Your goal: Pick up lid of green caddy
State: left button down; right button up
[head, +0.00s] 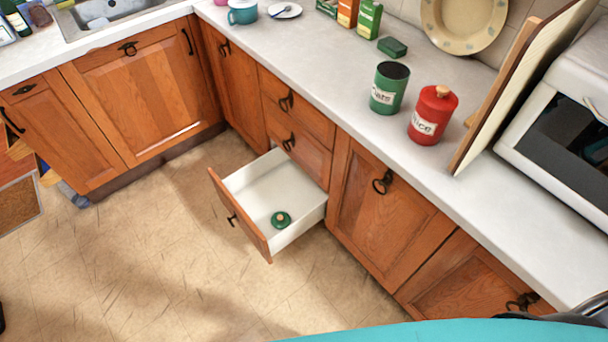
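The green caddy (388,90) stands upright on the worktop with a dark open top and a white label. A round green lid (281,219) with a light wooden knob lies knob up on the floor of the open white drawer (250,182), close to its front right corner. Neither of my grippers can be made out in the head view. Nothing touches the lid or the caddy.
A red caddy (432,116) with its lid on stands right of the green one. A leaning board (515,85) and a white microwave (565,120) are further right. A small green block (392,47) lies behind. The floor (150,260) before the drawer is clear.

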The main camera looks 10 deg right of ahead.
aim_at(280, 219)
jog(key=i+j+z, duration=0.15)
jog(key=j, duration=0.25)
jog(key=i+j+z, duration=0.2)
jog(key=j, duration=0.25)
jog(key=j+z, duration=0.15)
jog(key=j, duration=0.25)
